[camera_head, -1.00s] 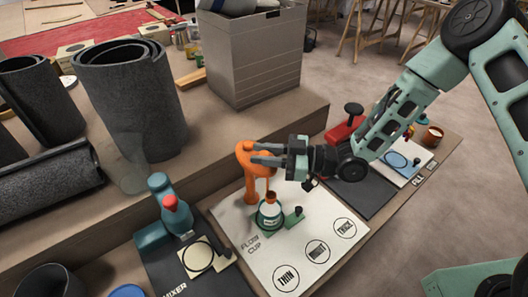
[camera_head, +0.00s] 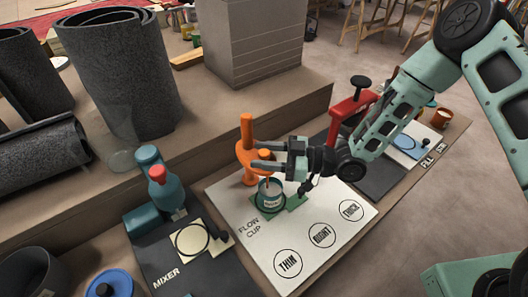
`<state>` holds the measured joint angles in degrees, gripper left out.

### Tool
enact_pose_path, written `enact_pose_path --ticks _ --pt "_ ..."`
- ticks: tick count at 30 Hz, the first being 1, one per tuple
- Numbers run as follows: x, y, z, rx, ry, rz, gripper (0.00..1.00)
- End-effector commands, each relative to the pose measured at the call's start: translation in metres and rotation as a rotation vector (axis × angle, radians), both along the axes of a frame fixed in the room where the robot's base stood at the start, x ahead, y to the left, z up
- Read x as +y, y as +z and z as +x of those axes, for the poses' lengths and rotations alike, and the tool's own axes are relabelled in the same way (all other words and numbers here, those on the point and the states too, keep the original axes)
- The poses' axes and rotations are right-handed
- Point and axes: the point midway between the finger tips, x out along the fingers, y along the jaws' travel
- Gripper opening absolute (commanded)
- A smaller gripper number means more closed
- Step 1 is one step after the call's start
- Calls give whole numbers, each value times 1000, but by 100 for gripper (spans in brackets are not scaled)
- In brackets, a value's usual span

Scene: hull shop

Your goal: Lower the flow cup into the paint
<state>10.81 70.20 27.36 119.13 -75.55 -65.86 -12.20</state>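The orange flow cup stand (camera_head: 248,127) rises from the white board (camera_head: 322,266), with its orange arm (camera_head: 244,155) low on the post. A paint can (camera_head: 271,193) stands upright below the arm on a green base (camera_head: 295,203). A thin stem runs down into the can's mouth; the flow cup itself is hidden inside the can or by its rim. My gripper (camera_head: 258,158) is at the orange arm, above the can. Its two grey fingers lie either side of the orange part and seem shut on it; the exact contact is small.
A teal mixer (camera_head: 164,187) stands left of the board, with a blue lid (camera_head: 108,283) nearer. A red press (camera_head: 346,106) with a black knob stands behind my arm. Grey rolls (camera_head: 122,75) and a box (camera_head: 252,42) occupy the raised ledge. The board's printed circles are clear.

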Motion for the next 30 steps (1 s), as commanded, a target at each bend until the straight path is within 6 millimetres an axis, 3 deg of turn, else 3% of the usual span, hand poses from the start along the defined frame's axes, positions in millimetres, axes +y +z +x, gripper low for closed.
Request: enact_pose_path --ticks 14,20,30 --pt "-5 3 0 -5 -1 6 46" --pt "-38 2 -6 -5 -3 4 46" --pt "-117 2 -21 -4 -5 3 46"
